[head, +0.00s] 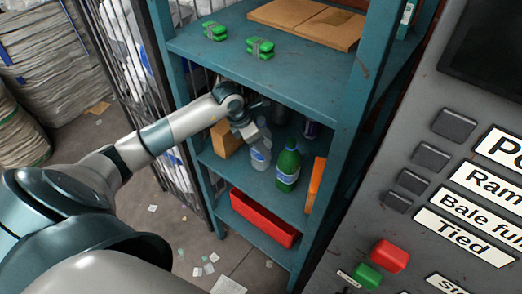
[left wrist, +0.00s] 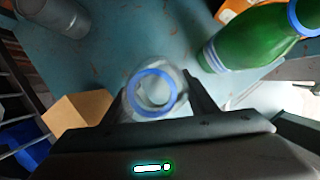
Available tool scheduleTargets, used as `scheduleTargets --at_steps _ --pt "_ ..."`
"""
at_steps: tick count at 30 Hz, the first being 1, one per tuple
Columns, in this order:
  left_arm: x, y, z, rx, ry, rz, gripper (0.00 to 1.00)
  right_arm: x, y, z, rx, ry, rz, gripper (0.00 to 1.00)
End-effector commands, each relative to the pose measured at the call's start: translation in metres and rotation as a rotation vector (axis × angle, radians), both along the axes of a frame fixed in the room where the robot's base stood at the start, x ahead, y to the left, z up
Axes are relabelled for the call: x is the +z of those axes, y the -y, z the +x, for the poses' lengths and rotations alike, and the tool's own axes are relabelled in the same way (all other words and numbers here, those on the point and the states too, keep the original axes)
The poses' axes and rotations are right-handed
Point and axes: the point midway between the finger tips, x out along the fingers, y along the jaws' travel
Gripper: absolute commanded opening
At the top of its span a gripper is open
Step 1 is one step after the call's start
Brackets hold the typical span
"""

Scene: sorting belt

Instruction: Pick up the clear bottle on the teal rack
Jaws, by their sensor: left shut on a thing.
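The clear bottle (head: 261,154) stands upright on the middle shelf of the teal rack (head: 283,85). It has a pale label, and in the left wrist view its blue-ringed top (left wrist: 152,92) lies between my fingers. My left gripper (head: 252,132) reaches into the rack from the left and is shut on the bottle; it also shows in the left wrist view (left wrist: 155,105). The bottle's base seems to be at shelf level, but I cannot tell whether it touches. My right gripper is not in view.
A green bottle (head: 288,166) stands close on the right of the clear one, with an orange item (head: 315,185) beyond it. A cardboard box (head: 226,138) is on the left. A red bin (head: 264,218) sits below. A control panel (head: 440,190) stands at the right.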

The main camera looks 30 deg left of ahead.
Motion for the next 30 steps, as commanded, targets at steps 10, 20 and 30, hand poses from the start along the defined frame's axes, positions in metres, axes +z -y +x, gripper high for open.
scheduleTargets --at_steps 10,20,30 --pt "0.007 -0.001 0.001 -0.001 0.004 0.002 0.31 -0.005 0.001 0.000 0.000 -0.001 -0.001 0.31" --pt "0.035 -0.001 0.000 0.000 0.003 0.002 0.31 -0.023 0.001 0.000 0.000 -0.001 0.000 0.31" --pt "0.030 -0.032 -0.048 0.001 -0.002 0.004 0.31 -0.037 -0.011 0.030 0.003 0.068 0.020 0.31"
